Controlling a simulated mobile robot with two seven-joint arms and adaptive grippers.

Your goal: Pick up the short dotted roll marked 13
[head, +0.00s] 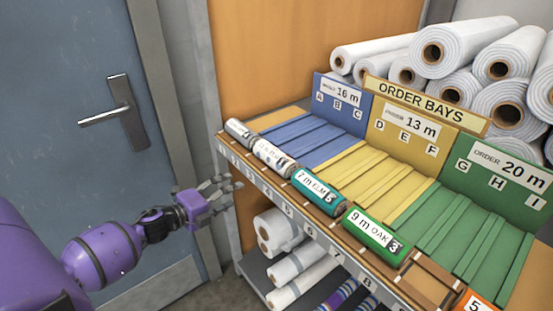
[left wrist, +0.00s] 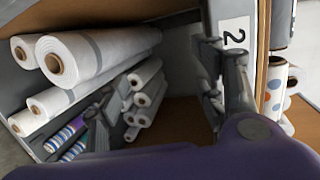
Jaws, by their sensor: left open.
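A white dotted roll (head: 272,157) lies on the front ledge of the shelf, between a silver-grey roll and the teal roll; its mark is too small to read. In the left wrist view, a white roll with blue and red dots (left wrist: 274,88) shows at the right edge, partly cut off. My left gripper (head: 225,190) is open and empty, in front of the shelf, below and to the left of the dotted roll and apart from it. Its fingers also show in the left wrist view (left wrist: 155,88). My right gripper is not in view.
On the ledge also lie the silver-grey roll (head: 239,131), teal roll (head: 318,192) and green roll (head: 374,235). Behind are blue, yellow and green order bays (head: 395,187). White rolls (head: 285,265) lie on the lower shelf. A door (head: 70,110) stands left.

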